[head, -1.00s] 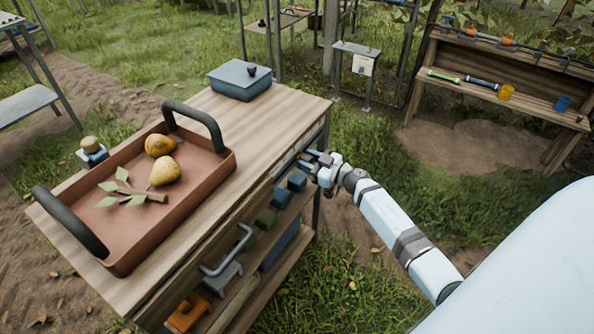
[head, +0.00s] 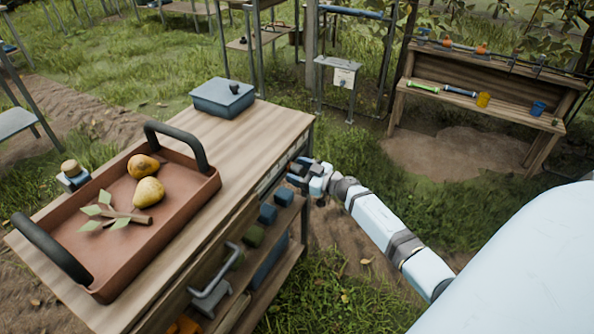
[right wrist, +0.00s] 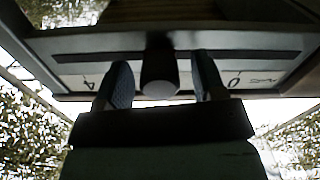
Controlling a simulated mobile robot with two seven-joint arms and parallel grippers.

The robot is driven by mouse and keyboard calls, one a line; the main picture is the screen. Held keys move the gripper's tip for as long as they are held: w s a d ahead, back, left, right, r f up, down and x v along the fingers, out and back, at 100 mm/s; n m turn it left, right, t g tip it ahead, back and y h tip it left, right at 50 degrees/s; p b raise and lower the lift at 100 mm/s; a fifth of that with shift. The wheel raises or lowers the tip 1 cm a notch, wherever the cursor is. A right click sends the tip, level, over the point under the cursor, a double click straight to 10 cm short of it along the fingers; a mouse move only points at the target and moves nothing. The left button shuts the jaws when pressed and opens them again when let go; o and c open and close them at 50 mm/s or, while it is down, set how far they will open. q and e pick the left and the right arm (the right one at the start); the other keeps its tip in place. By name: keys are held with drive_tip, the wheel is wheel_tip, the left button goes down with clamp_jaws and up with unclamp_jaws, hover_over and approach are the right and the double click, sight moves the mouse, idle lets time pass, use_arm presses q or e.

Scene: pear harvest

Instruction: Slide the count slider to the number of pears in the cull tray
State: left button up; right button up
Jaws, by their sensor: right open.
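The red-brown tray (head: 183,220) with black handles sits on the wooden bench. My right gripper (head: 303,174) is at the bench's right front edge. In the right wrist view its open fingers (right wrist: 165,84) stand either side of a dark slider knob (right wrist: 160,72); I cannot tell whether they touch it. The knob sits at a slotted panel (right wrist: 225,55) with a 4 left of the fingers and a 0 right; marks between are hidden. My left gripper is out of view.
A blue-grey lidded box (head: 222,97) stands at the bench's back. Below the top, a shelf holds blue and green blocks and a grey-handled tool (head: 215,280). Grass lies between.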

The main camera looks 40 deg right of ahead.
drive_tip(key=p+v, duration=0.1)
drive_tip(key=v, duration=1.2)
drive_tip(key=shift+s, duration=0.2)
drive_tip(key=shift+d, duration=0.1)
